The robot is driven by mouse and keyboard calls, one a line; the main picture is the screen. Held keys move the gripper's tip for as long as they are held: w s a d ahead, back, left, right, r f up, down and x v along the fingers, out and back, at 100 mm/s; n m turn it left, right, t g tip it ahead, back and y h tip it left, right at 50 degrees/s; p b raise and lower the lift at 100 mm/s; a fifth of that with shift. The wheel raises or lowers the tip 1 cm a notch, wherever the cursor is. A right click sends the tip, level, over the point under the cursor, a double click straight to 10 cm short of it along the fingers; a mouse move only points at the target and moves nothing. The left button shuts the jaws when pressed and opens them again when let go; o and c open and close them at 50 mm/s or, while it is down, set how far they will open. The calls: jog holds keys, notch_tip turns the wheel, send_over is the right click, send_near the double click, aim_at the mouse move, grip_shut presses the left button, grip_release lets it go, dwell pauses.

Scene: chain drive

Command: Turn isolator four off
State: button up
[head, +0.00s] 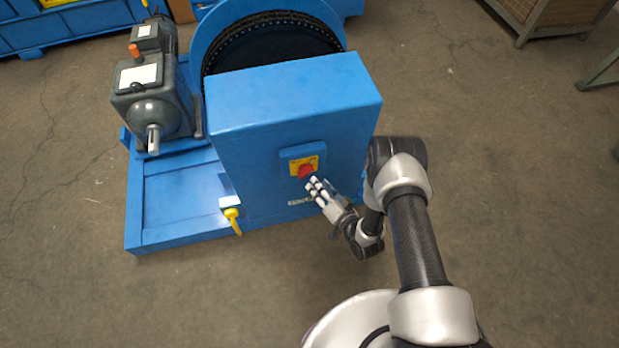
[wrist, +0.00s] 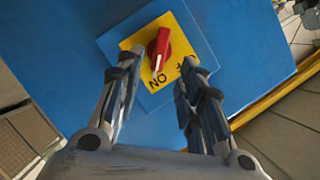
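The isolator has a red rotary handle (head: 305,171) on a yellow plate (head: 293,165), mounted on the front of a blue cabinet (head: 230,150). In the wrist view the red handle (wrist: 159,48) sits on the yellow plate (wrist: 137,42), which shows "NO" lettering near the handle's lower end and part of another marking to the right. My gripper (head: 318,187) is just in front of the handle, at its lower right. Any number on the isolator cannot be read.
A grey motor (head: 150,95) stands on the blue base left of the cabinet. A chain wheel guard (head: 265,35) is behind it. A yellow-handled part (head: 232,214) sticks out at the cabinet's lower left.

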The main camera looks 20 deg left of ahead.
aim_at(308, 174)
jog(key=b+x, duration=0.2)
jog(key=x, duration=0.5)
jog(key=shift+c, duration=0.5)
grip_shut()
